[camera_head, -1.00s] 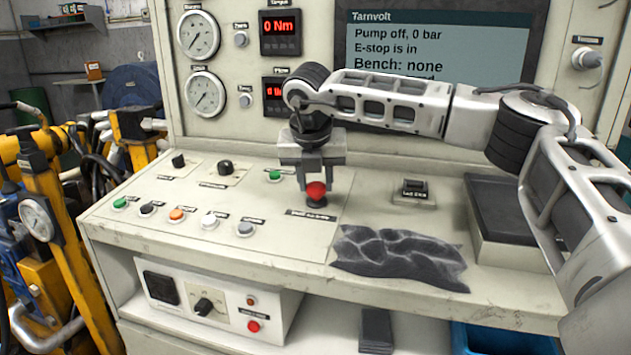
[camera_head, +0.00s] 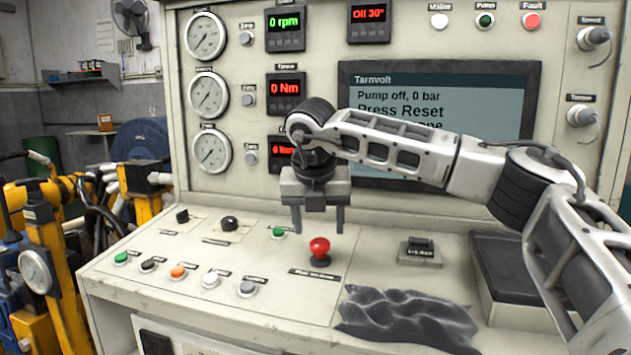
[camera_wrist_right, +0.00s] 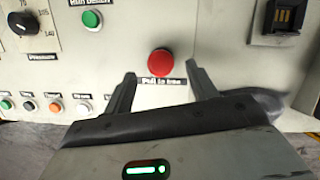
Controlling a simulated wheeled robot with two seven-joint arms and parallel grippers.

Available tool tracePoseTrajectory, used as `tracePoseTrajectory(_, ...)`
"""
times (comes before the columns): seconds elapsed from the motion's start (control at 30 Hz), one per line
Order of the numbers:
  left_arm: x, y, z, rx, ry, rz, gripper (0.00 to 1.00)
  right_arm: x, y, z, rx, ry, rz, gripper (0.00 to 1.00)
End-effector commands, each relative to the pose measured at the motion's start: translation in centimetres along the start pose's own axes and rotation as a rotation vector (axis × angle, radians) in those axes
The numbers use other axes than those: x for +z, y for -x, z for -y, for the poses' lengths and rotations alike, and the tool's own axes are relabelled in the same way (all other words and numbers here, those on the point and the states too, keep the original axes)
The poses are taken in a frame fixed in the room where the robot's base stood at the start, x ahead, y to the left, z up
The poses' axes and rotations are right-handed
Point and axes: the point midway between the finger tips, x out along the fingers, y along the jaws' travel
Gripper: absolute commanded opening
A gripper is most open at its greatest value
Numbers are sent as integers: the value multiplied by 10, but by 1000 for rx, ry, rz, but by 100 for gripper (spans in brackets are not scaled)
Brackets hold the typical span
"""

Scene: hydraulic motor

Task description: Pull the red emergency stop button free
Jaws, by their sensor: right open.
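The red emergency stop button (camera_head: 320,250) is a mushroom head on a dark collar on the sloping console top, above a black label. It stands raised, with some stem showing. My right gripper (camera_head: 319,230) is open and empty, its fingers pointing down just above and around the level of the button's top. In the right wrist view the red button (camera_wrist_right: 160,62) lies beyond and between the two spread fingertips (camera_wrist_right: 162,75), apart from both. The screen (camera_head: 435,110) reads "Pump off, 0 bar" and "Press Reset"; my arm hides its lower part. My left gripper is not in view.
A row of coloured push buttons (camera_head: 178,272) and two dark knobs (camera_head: 229,223) lie left of the red button. A crumpled dark cloth (camera_head: 405,318) lies in front to the right.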

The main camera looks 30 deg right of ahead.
Motion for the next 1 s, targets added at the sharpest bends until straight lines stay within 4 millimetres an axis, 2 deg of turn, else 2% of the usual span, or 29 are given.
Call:
tracePoseTrajectory(0.1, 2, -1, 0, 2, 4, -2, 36, 0, 31, -1, 4, 0, 5, 57)
tracePoseTrajectory(0.3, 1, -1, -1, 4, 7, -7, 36, 0, 79, -1, 4, 0, 4, 57)
tracePoseTrajectory(0.5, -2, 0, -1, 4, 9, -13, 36, 0, 114, -1, 1, 0, 2, 57)
tracePoseTrajectory(0.7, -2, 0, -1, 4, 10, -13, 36, 0, 127, 0, 0, 1, 0, 57)
tracePoseTrajectory(1.0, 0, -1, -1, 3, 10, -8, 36, 0, 128, 0, 0, 1, 1, 57)
